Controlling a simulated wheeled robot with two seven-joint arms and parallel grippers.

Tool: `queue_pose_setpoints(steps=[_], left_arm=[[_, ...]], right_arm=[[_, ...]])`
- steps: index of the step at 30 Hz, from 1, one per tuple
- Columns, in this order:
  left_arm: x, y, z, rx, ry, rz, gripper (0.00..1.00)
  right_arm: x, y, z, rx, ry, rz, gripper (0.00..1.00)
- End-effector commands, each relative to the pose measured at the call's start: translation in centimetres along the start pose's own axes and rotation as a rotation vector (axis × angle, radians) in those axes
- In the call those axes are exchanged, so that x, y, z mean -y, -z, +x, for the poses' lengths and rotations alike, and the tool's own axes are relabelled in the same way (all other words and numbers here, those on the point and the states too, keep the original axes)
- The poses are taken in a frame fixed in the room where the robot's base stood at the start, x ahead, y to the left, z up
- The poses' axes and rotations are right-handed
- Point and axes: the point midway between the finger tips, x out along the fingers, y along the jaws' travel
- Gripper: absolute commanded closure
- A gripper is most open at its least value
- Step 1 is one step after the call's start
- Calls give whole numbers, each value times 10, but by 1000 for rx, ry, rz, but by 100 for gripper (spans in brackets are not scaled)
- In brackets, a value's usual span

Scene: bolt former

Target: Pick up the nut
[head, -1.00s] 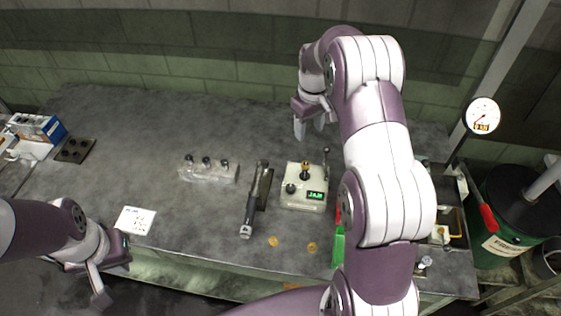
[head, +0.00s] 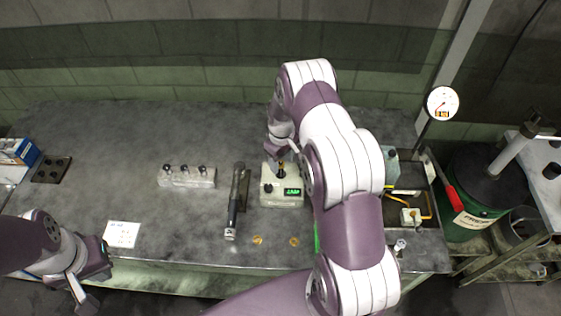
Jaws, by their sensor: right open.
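Two small brass-coloured pieces lie flat near the front edge of the grey bench: a left one (head: 257,240) and a right one (head: 294,241). They are too small for me to tell which, if either, is the nut. My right gripper (head: 270,167) is open above the back of a beige device (head: 282,199), at its left side, partly hidden by my arm. A dark and brass knob-like part stands on the device beside it. My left gripper (head: 83,290) hangs at the lower left, in front of the bench edge, away from the brass pieces; its opening is unclear.
A torque-wrench-like tool (head: 236,205) lies left of the device. A clear block with several bolts (head: 187,177) stands further left. A white card (head: 122,234) lies near the front edge. A green drum (head: 472,219) stands right of the bench. Much of the left bench is clear.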

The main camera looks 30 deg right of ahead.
Motion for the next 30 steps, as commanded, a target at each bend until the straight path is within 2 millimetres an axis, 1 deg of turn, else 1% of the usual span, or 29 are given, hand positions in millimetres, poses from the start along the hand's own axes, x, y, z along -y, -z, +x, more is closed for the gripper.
queue_pose_setpoints(steps=[1,2,3,5,6,17,20,25,26,30], left_arm=[[0,0,0,0,0,0,100],[0,0,0,0,0,0,100],[0,0,0,0,0,0,100],[0,0,0,0,0,0,100],[0,0,0,0,0,0,100],[0,0,3,0,0,0,100],[0,-1,10,0,0,0,100],[0,-3,26,0,0,0,100],[0,-3,27,0,0,0,100],[0,-5,39,0,0,0,100]], right_arm=[[0,0,0,0,0,0,45],[0,0,0,0,0,0,54],[0,0,0,0,0,0,67],[0,0,0,0,0,0,87],[0,0,0,0,0,0,100],[0,0,-3,-1,0,0,100],[0,1,-11,-3,-2,0,100],[0,0,-39,-4,-2,0,100],[0,-8,-43,-1,-1,2,100],[0,-41,-62,-3,-2,4,100]])
